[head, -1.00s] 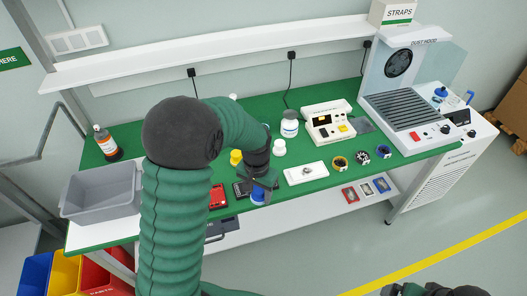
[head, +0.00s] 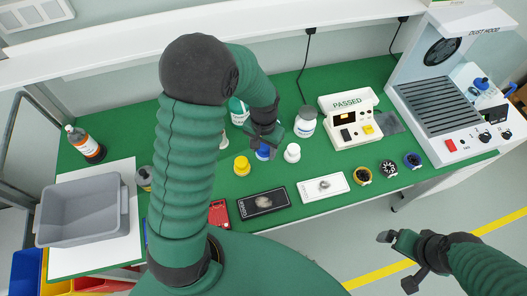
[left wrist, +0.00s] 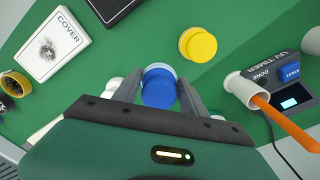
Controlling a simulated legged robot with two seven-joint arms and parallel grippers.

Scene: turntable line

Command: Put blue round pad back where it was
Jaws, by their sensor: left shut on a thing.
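The blue round pad (head: 263,152) is between the fingers of my left gripper (head: 266,140), which is shut on it. In the left wrist view the blue pad (left wrist: 159,86) shows upright between the two fingers. It is over the green bench top, between the yellow round pad (head: 242,166) and the white round pad (head: 292,153). I cannot tell whether it touches the bench. The yellow pad also shows in the left wrist view (left wrist: 197,45). My right gripper (head: 398,262) is open and empty, out over the floor in front of the bench.
A white bottle (head: 305,122) and the PASSED tester (head: 350,118) stand behind and right of the pads. A black cover box (head: 262,202) and white cover box (head: 323,187) lie in front. A grey bin (head: 83,212) is at left.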

